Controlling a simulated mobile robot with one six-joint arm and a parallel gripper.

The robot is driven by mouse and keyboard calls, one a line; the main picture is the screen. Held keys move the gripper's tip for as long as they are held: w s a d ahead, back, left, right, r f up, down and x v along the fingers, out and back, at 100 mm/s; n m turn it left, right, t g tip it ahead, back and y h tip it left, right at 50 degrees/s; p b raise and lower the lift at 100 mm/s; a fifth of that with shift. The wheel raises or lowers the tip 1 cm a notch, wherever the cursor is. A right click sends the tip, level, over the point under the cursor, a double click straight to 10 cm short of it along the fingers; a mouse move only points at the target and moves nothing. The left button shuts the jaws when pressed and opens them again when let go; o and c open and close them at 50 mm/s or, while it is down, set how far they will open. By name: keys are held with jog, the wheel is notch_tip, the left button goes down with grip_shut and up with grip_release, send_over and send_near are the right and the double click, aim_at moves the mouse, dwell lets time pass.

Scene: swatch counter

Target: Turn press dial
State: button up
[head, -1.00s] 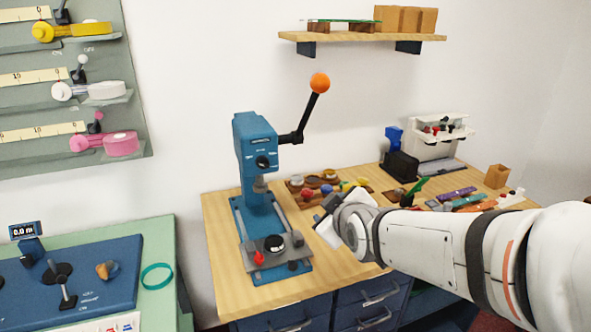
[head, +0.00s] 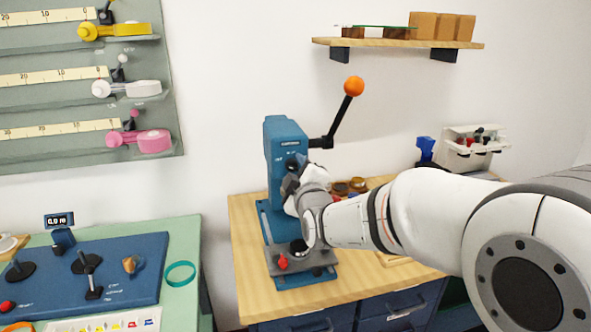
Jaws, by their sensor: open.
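The blue press (head: 283,139) stands upright on the wooden counter, with a black lever ending in an orange ball (head: 354,86) raised to the upper right. The black press dial (head: 292,166) is on the front of the press head, partly covered by my gripper. My gripper (head: 290,184) is at the front of the press head, just below and right of the dial. Its jaws are open, but their tips are small here, and I cannot tell whether they touch the dial.
A red knob (head: 282,261) sits on the press base. A wooden shelf (head: 390,42) with boxes hangs above. A blue panel (head: 115,275) lies on the green table at left. My arm hides much of the counter's right side.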

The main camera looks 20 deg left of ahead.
jog(key=shift+w+a, duration=0.2)
jog(key=shift+w, duration=0.1)
jog(key=shift+c, duration=0.4)
jog(key=c, duration=0.9)
